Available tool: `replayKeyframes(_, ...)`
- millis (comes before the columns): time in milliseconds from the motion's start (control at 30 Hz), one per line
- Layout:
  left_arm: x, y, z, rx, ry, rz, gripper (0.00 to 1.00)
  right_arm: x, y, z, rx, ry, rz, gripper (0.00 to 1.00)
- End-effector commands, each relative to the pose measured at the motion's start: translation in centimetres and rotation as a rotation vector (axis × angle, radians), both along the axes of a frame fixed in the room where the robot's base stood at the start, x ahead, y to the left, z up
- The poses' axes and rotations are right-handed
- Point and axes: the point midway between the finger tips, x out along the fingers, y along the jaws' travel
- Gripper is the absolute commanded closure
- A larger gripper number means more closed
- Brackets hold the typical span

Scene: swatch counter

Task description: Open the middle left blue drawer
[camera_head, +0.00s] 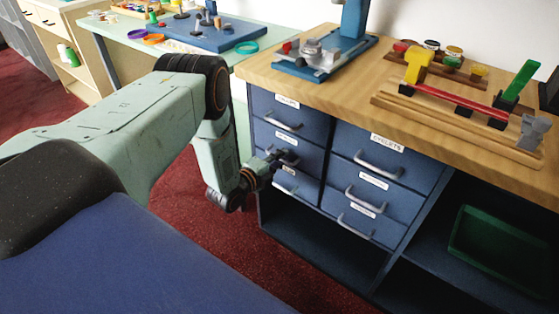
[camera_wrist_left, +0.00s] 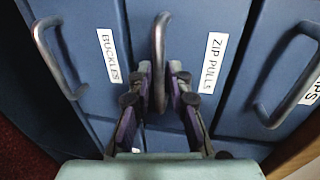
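The middle left blue drawer (camera_head: 262,139) is in the left column of the counter's front, its face partly hidden by my gripper. In the left wrist view it carries a "ZIP PULLS" label (camera_wrist_left: 212,62) and a curved grey handle (camera_wrist_left: 160,45). My left gripper (camera_head: 288,157) is at this drawer. The drawer looks closed. My right gripper is not in view.
The top left drawer (camera_head: 272,105) and the lower "BUCKLES" drawer (camera_wrist_left: 80,30) look closed. Three drawers are at right, including "EYELETS" (camera_head: 365,142). Open shelves hold a green tray (camera_head: 470,240). The wooden countertop (camera_head: 350,85) carries tools. Red floor (camera_head: 215,255) lies below.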

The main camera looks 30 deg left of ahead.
Motion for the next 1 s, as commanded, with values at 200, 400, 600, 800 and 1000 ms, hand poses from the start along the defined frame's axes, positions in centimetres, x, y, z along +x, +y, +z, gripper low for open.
replayKeyframes(200,0.03,0.0,0.05,0.0,0.0,0.0,0.83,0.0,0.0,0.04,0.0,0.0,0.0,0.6)
replayKeyframes(400,0.01,0.02,0.05,0.0,0.0,0.0,1.0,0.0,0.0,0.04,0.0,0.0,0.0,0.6)
replayKeyframes(600,0.02,0.02,0.07,0.0,-0.001,0.0,1.0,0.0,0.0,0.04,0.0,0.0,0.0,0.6)
replayKeyframes(800,0.01,0.02,0.05,0.0,0.0,0.0,1.0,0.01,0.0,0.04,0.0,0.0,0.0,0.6)
replayKeyframes(1000,0.01,0.01,0.06,0.0,-0.001,0.0,1.0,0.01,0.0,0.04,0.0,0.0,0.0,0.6)
